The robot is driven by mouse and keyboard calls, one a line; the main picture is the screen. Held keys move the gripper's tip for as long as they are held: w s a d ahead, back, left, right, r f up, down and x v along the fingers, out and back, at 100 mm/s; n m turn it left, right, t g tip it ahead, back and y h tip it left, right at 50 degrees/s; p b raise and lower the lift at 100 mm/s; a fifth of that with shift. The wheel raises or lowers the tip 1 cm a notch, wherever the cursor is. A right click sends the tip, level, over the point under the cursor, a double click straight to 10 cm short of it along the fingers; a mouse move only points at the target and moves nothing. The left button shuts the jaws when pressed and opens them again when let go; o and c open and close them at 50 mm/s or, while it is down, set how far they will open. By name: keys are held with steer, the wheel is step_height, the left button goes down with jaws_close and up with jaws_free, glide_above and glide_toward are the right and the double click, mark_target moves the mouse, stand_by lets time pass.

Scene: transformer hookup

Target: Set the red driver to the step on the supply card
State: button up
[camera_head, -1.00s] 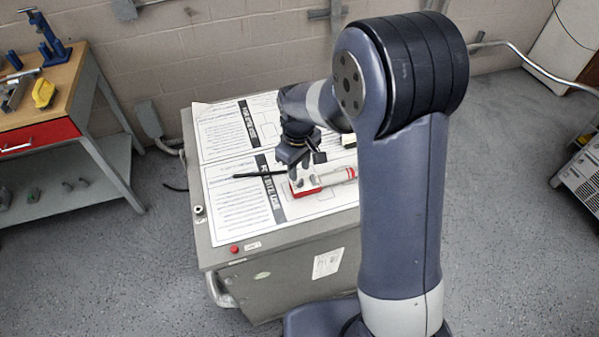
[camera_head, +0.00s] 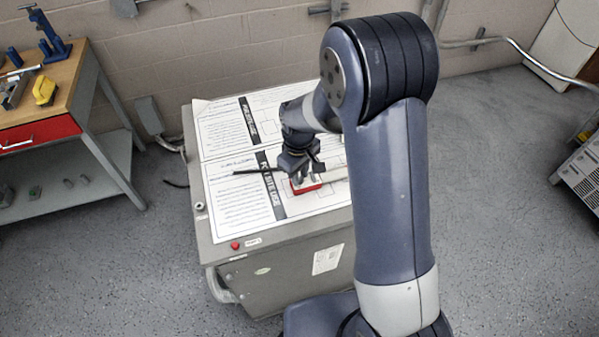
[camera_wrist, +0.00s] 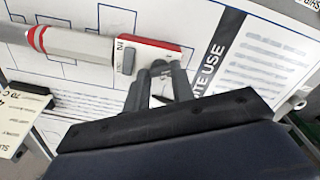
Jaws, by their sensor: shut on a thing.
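The red driver (camera_head: 312,187) lies on the printed sheet on top of the grey cabinet. In the wrist view the driver (camera_wrist: 165,43) shows a red side, a white top with small markings, a grey block and a dark round knob (camera_wrist: 160,67). My gripper (camera_head: 298,178) reaches down onto it from above. In the wrist view my gripper's fingers (camera_wrist: 161,74) are shut at the knob, which they partly hide. A pale card (camera_wrist: 20,122) at the left edge reads partly "SU" and "70 C"; the rest is cut off or too small to read.
A grey tube with red stripes (camera_wrist: 70,43) lies against the driver's left side in the wrist view. A thin black rod (camera_head: 255,171) lies on the sheet (camera_head: 235,195). A red button (camera_head: 235,245) sits on the cabinet's front edge. A workbench (camera_head: 75,70) stands at left.

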steer(key=shift+m, duration=0.4)
jaws_close()
steer(key=shift+f+m+b, duration=0.1)
steer(key=shift+m+b, duration=0.5)
steer(key=shift+b, duration=0.05)
steer(key=m+b, duration=0.1)
steer(key=m, duration=0.2)
steer(key=shift+b, duration=0.3)
steer(key=m+b, duration=0.1)
steer(key=m, duration=0.5)
steer(key=shift+m+b, duration=0.3)
steer(key=shift+b, duration=0.05)
steer(key=o, duration=0.6)
jaws_free()
steer(key=shift+o, duration=0.2)
step_height(320, 180, up, 11)
steer(key=shift+b, duration=0.45)
